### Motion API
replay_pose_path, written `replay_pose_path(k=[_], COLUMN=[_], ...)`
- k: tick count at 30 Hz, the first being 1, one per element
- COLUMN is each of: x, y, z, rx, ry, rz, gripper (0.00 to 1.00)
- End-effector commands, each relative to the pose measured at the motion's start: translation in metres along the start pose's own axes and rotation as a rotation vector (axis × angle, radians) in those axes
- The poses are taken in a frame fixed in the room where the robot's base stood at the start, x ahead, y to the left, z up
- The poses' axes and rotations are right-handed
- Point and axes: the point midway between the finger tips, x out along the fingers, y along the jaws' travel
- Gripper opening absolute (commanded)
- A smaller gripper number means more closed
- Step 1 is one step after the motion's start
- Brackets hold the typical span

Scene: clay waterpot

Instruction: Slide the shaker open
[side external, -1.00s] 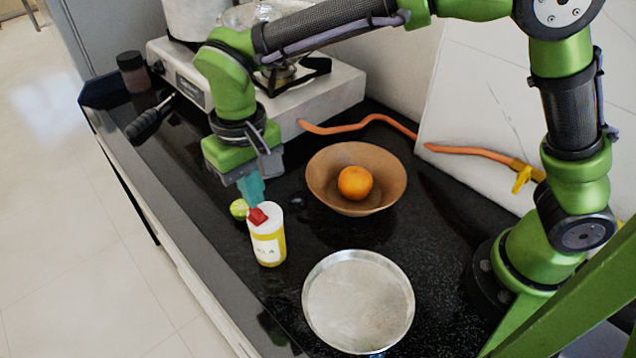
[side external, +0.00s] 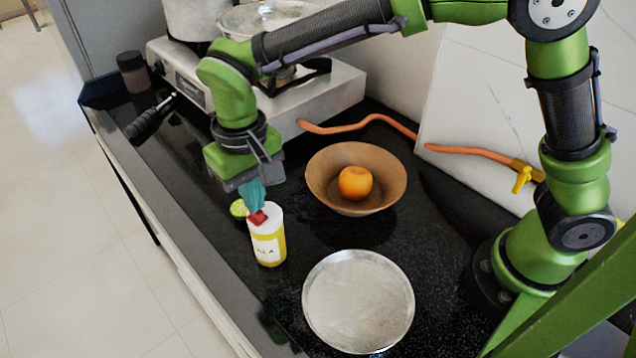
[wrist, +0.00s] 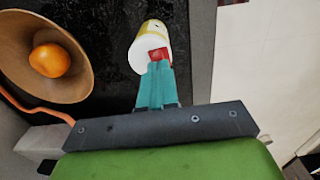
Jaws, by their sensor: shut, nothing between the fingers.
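The shaker (side external: 267,238) is a white and yellow cylinder with lettering on its side, standing upright on the black counter. A red slider (side external: 258,218) sits on its top. My gripper (side external: 256,206) has teal fingers, shut with nothing between them. Its fingertips are at the red slider, and I cannot tell for sure whether they touch it. In the wrist view the shaker (wrist: 151,44) lies just beyond the teal fingertips (wrist: 159,66), which overlap the near edge of the red slider (wrist: 159,54). Part of the shaker's top is hidden by the fingers.
A cut lime (side external: 238,208) lies behind the shaker. A brown bowl (side external: 325,190) with an orange (side external: 355,183) stands to the right. A round metal plate (side external: 358,300) lies in front. A stove (side external: 335,90) stands behind, and the counter's edge runs along the left.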

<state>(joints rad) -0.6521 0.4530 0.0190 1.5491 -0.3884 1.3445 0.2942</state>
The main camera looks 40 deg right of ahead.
Motion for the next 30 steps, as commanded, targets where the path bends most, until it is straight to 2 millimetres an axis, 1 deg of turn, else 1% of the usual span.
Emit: replay_pose_path(k=[14,30], x=[0.0031,0.0046], y=[0.0007,0.0074], z=[0.0004,0.0002], rx=[0.0,0.001], ry=[-0.003,-0.006], rz=[0.003,0.006], gripper=[0.0,0.0])
